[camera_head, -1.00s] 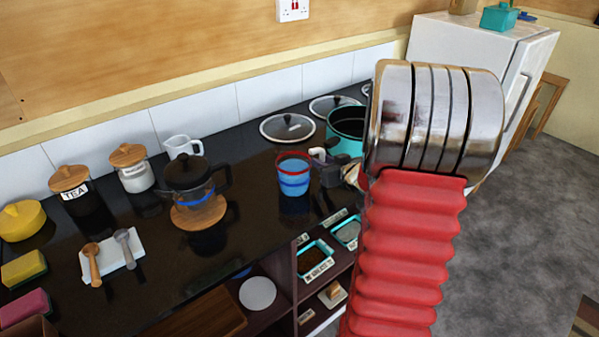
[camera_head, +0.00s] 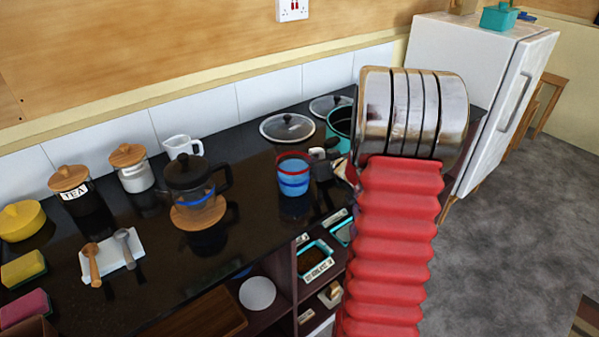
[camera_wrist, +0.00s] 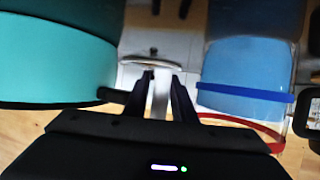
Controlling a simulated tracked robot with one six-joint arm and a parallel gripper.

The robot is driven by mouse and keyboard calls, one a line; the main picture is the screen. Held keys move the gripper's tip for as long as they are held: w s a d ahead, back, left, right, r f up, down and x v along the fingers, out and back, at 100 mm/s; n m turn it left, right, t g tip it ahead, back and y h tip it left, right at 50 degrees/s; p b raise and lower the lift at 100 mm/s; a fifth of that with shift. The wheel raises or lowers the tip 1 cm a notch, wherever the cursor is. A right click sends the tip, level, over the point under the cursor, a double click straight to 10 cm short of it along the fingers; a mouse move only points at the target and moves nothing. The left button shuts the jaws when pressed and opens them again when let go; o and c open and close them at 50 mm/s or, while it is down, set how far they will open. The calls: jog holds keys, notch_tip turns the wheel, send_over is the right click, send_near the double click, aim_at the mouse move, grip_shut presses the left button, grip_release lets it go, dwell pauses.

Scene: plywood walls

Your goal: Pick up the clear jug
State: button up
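A small pale jug (camera_head: 182,146) with a handle and spout stands at the back of the black counter, behind the coffee press. A blue see-through vessel (camera_head: 293,176) with a red rim and blue band stands nearer my gripper (camera_head: 325,165), which is just right of it. In the wrist view the picture is upside down: the blue vessel (camera_wrist: 240,70) is right of the fingers, and a teal pot (camera_wrist: 55,62) is left. My fingers (camera_wrist: 163,82) are apart, with a pale upright strip between them; I cannot tell whether they touch it.
The teal pot (camera_head: 340,125) stands behind my arm, partly hidden. Glass lids (camera_head: 287,127) lie along the tiled wall. The coffee press (camera_head: 189,183) stands on a wooden mat (camera_head: 200,214). Spoons (camera_head: 124,245) and canisters (camera_head: 130,168) are to the left. A fridge (camera_head: 465,75) stands right.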

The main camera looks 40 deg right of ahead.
jog(key=shift+c, duration=0.4)
grip_shut()
jog(key=shift+r, duration=0.1)
dwell(1.0)
